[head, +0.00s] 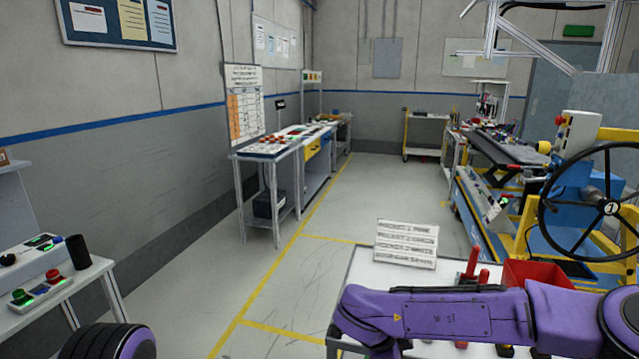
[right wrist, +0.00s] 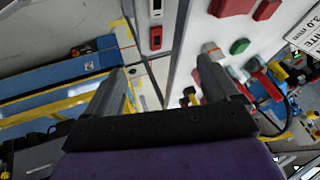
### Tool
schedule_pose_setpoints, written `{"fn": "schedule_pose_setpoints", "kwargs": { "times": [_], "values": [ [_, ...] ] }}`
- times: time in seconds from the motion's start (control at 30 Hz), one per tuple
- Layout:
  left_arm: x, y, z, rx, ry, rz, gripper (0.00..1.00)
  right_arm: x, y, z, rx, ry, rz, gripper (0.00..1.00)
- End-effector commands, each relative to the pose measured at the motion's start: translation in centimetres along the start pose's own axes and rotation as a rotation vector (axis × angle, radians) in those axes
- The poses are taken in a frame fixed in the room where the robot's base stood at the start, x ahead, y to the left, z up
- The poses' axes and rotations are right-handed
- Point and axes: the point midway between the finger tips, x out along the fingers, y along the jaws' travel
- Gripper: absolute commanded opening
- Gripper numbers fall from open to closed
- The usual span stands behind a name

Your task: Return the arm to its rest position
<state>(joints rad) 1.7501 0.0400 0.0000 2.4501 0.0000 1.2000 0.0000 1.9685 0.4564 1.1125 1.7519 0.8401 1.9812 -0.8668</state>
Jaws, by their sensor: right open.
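My right arm (head: 440,315), in purple, reaches in from the right over a white table in the head view, bent at its left end. Its gripper cannot be made out there. In the right wrist view my right gripper (right wrist: 160,68) is open, its two grey fingers apart with nothing between them. A white panel with a green button (right wrist: 240,46) and red buttons (right wrist: 232,7) lies beyond the right finger. A purple and black part of my left arm (head: 110,341) shows at the bottom left of the head view; the left gripper is out of view.
The white table (head: 385,270) under my right arm carries a sign (head: 406,243), red handles (head: 473,262) and a red bin (head: 540,274). A black handwheel (head: 611,208) stands to the right. A bench with control boxes (head: 40,293) is at left. The floor between is clear.

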Motion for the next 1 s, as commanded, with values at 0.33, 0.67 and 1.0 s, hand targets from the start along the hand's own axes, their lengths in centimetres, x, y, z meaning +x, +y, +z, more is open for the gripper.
{"fn": "schedule_pose_setpoints", "kwargs": {
  "times": [0.33,0.67,1.0],
  "values": [
    [0.0,0.0,0.0,0.000,0.000,0.000,0.00,17.9,17.3,1.7,-0.635,0.071,-0.336,0.88],
    [0.0,0.0,0.0,0.000,0.000,0.000,0.00,22.6,33.7,-6.3,-1.054,-0.143,-0.160,0.88],
    [8.4,0.8,3.5,0.000,0.000,0.000,0.00,30.4,37.9,-3.7,-1.086,-0.169,-0.122,0.88]
  ]
}}
